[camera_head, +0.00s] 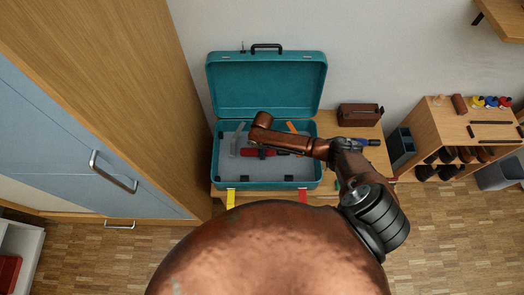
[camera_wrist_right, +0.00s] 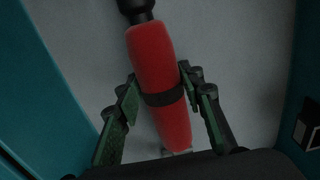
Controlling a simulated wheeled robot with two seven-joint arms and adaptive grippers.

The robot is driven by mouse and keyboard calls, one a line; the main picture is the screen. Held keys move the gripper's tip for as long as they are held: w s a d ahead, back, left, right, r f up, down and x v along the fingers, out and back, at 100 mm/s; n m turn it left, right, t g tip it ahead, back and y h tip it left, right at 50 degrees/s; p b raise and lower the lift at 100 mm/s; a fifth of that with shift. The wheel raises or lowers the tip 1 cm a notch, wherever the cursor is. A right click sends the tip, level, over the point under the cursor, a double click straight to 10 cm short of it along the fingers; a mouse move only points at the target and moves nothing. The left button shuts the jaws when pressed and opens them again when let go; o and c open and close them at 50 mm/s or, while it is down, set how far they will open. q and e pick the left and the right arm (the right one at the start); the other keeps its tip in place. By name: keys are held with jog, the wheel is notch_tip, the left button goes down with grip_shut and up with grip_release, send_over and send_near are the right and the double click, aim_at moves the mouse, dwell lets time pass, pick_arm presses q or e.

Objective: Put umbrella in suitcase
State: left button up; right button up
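The umbrella is folded and red with a black band and black handle. In the head view the umbrella (camera_head: 256,152) lies sideways within the open teal suitcase (camera_head: 231,186). In the right wrist view the umbrella (camera_wrist_right: 152,62) is between the green fingers, which sit close against both sides near the band. My right gripper (camera_wrist_right: 161,88) appears shut on it, over the grey suitcase floor. I cannot tell whether the umbrella touches that floor. In the head view my right arm reaches over the suitcase and its gripper is mostly hidden. My left gripper is not in view.
The suitcase stands open on a wooden table (camera_head: 326,122), its lid (camera_head: 266,85) against the wall. A brown bag (camera_head: 359,115) is at the table's right. A tall wooden cabinet (camera_head: 120,70) borders the left. A shelf with shoes (camera_head: 452,125) stands at right.

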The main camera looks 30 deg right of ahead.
jog(key=o, duration=0.4)
jog(key=shift+c, duration=0.2)
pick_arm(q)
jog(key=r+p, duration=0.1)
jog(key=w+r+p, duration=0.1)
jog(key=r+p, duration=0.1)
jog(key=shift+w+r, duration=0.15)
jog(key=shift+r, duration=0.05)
pick_arm(e)
notch_tip(320, 180, up, 12)
jog(key=shift+r, duration=0.2)
